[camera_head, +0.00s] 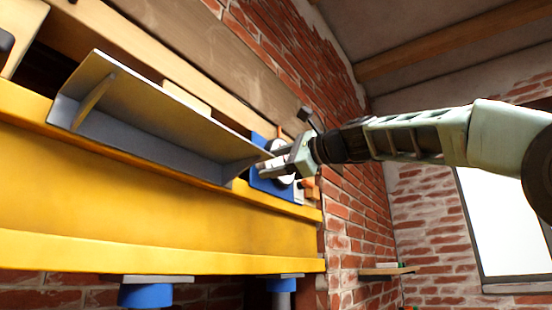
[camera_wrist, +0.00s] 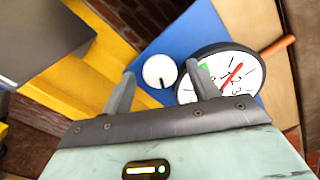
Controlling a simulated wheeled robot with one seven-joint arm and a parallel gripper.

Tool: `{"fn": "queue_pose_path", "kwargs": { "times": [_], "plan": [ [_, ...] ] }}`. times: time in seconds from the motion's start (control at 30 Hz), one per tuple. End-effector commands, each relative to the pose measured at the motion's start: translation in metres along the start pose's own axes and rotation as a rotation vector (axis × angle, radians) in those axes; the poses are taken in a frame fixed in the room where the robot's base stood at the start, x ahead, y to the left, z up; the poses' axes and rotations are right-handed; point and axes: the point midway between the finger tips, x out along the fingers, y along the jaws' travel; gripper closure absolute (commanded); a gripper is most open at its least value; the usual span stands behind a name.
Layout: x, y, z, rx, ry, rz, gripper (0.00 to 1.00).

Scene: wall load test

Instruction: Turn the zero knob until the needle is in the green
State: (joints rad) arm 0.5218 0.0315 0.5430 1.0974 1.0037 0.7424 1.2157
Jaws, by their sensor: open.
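In the wrist view a round white zero knob (camera_wrist: 160,71) with a short black mark sits on a blue panel (camera_wrist: 190,35). Right of it is a round dial gauge (camera_wrist: 236,72) with a black rim and white face. Its red needle (camera_wrist: 232,76) points to the upper right, away from the green patch (camera_wrist: 206,66) at the face's upper left. My right finger hides part of the dial. My gripper (camera_wrist: 160,69) is open, and the knob shows between its fingertips with gaps on both sides. In the head view my gripper (camera_head: 277,158) is in front of the blue panel (camera_head: 258,142).
A yellow beam (camera_head: 150,215) runs along the brick wall, with a grey angled plate (camera_head: 150,120) above it reaching close to my gripper. An orange-red rod (camera_wrist: 277,46) sticks out beside the gauge. Free room lies right, before the brick wall and window (camera_head: 505,220).

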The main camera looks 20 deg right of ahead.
Motion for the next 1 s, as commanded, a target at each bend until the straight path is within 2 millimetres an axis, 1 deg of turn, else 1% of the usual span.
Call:
{"fn": "queue_pose_path", "kwargs": {
  "times": [0.13, 0.17, 0.2, 0.27, 0.3, 0.67, 0.87, 1.0],
  "plan": [
    [-0.0001, 0.0003, -0.0002, 0.000, 0.000, 0.000, 0.40],
    [-0.0002, 0.0003, -0.0001, 0.000, 0.000, 0.000, 0.46],
    [-0.0002, 0.0003, -0.0001, 0.000, 0.000, 0.000, 0.57],
    [-0.0003, 0.0003, -0.0001, 0.000, 0.000, 0.000, 0.73],
    [-0.0003, 0.0003, -0.0001, 0.000, 0.000, 0.000, 0.85],
    [-0.0002, 0.0014, -0.0003, -0.034, -0.001, 0.001, 0.85],
    [-0.0003, 0.0025, -0.0003, -0.139, -0.003, 0.001, 0.85],
    [0.0001, 0.0032, -0.0006, -0.252, -0.004, 0.001, 0.85]
  ]
}}
